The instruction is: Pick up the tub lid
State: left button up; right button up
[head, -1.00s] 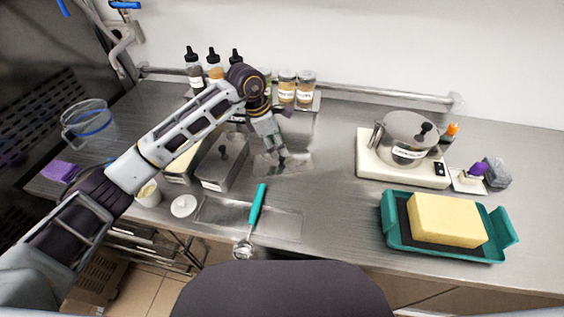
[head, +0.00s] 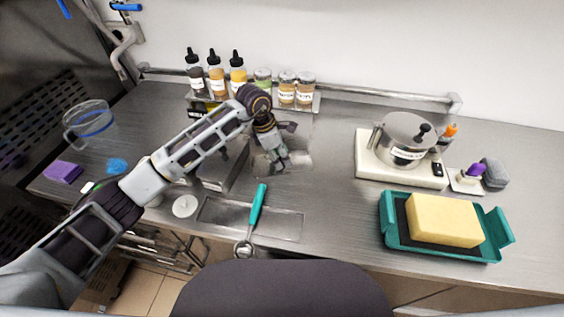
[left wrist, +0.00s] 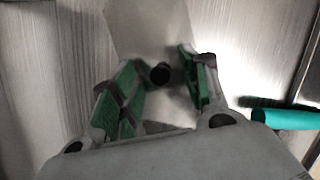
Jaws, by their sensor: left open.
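A steel tub (head: 226,176) stands left of centre in the head view, partly hidden behind my left arm. Its grey lid (left wrist: 145,25) fills the upper middle of the left wrist view, with a round black knob (left wrist: 160,74). My left gripper (head: 281,163) is open and empty, pointing down over the counter just right of the tub in the head view. In the left wrist view its green-padded fingers (left wrist: 160,58) appear on either side of the knob; I cannot tell their height above it. My right gripper is not in view.
A teal-handled scoop (head: 257,208) lies in front of the gripper, and a white disc (head: 185,206) lies to its left. Bottles and jars (head: 262,80) line the back. A scale (head: 375,165) with a pot and a teal tray (head: 391,236) stand right.

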pick_arm(q)
jog(key=shift+d+f, duration=0.1)
jog(key=shift+f, duration=0.1)
dwell(0.3)
grip_shut()
